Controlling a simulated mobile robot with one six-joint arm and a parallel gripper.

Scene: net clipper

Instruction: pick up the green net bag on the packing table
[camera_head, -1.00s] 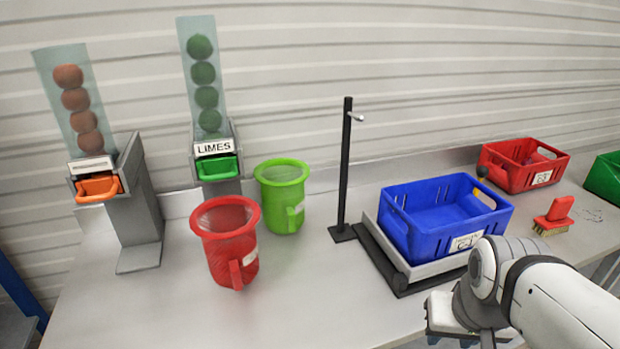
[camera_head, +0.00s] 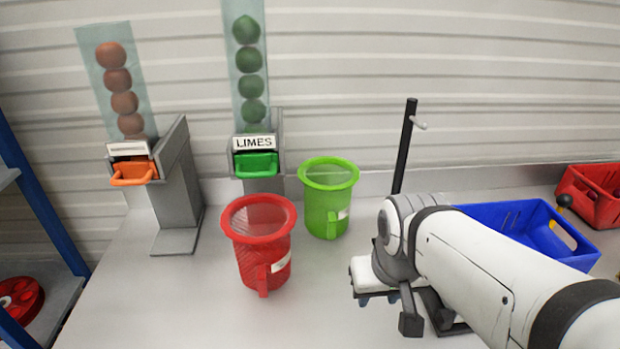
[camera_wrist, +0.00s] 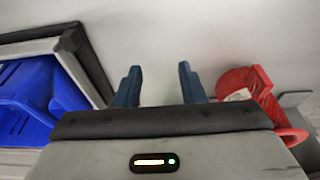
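The green net bag (camera_head: 327,205) stands upright on the packing table (camera_head: 180,300), with a wide rim and a white tag low on its right side. It is behind and right of a similar red net bag (camera_head: 262,245). My gripper (camera_head: 377,300) is above the table, right of and nearer than both bags, touching neither. In the wrist view the blue fingers of my gripper (camera_wrist: 160,85) are apart, with only bare table between them. The red bag (camera_wrist: 240,85) shows there at the right. The green bag cannot be made out in the wrist view.
A blue crate (camera_head: 530,225) sits right, partly behind my arm; it also shows in the wrist view (camera_wrist: 28,90). A black post (camera_head: 404,150) rises right of the green bag. The lime dispenser (camera_head: 257,165) and orange-tray dispenser (camera_head: 175,190) stand at the back left. The front-left table is clear.

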